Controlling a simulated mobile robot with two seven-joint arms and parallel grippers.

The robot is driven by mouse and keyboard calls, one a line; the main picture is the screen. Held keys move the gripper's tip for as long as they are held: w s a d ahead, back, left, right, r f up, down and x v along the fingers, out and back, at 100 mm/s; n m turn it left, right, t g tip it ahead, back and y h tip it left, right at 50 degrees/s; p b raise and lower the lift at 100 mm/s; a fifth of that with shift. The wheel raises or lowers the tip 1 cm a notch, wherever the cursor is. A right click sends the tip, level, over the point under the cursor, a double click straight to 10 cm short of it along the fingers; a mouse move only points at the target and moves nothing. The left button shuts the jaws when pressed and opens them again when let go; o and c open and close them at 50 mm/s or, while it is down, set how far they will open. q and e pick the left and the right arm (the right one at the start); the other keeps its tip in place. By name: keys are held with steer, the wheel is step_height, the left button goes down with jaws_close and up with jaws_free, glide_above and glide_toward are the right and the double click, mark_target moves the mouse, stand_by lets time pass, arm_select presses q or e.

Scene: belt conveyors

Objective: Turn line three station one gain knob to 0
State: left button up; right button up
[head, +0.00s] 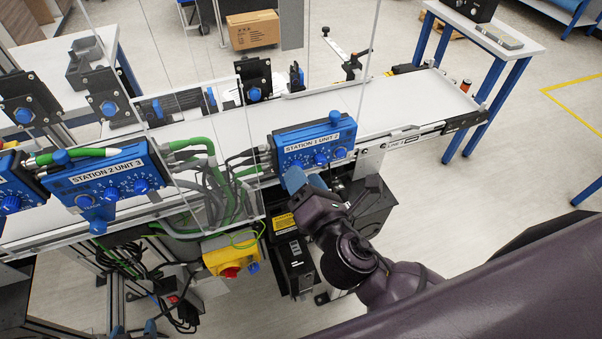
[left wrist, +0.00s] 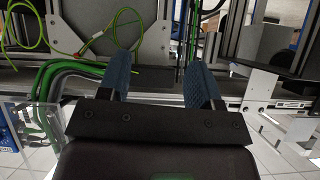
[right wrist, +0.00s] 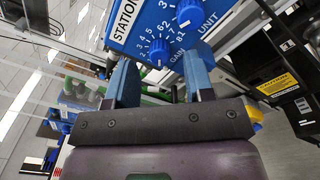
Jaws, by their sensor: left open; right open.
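The blue station 1 box (head: 313,145) stands at the conveyor's front edge with a row of knobs on its face. Its gain knob (right wrist: 160,52) shows in the right wrist view with a printed number dial around it; I cannot read its pointer. My right gripper (head: 306,181) is open at the box's lower left, and its fingers partly cover that area. In the right wrist view, the fingers (right wrist: 160,70) are either side of the gain knob's line, apart from it. My left gripper (head: 131,328) is open and empty at the bottom left; its fingers also show in the left wrist view (left wrist: 158,64).
A blue station 2 box (head: 105,183) is at the left. Clear panels (head: 210,130) and green and grey hoses (head: 203,155) lie between the boxes. A yellow box with a red knob (head: 231,258) hangs below. The white belt (head: 400,100) is bare at the right.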

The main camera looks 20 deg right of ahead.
steer(key=s+b, duration=0.2)
steer(key=s, duration=0.7)
steer(key=shift+d, duration=0.4)
steer(key=shift+w, duration=0.1)
step_height(320, 180, down, 11)
steer(key=w+d+m+g+y, duration=0.1)
steer(key=w+d+m+g, duration=0.2)
steer(key=m, duration=1.2)
steer(key=s+d+f+m+g+h, duration=0.2)
steer(key=s+d+f+m+g, duration=0.1)
steer(key=d+f+m, duration=0.8)
steer(key=shift+s+f+m+h, duration=0.3)
steer(key=shift+s+f+h, duration=0.15)
steer(key=shift+s, duration=0.1)
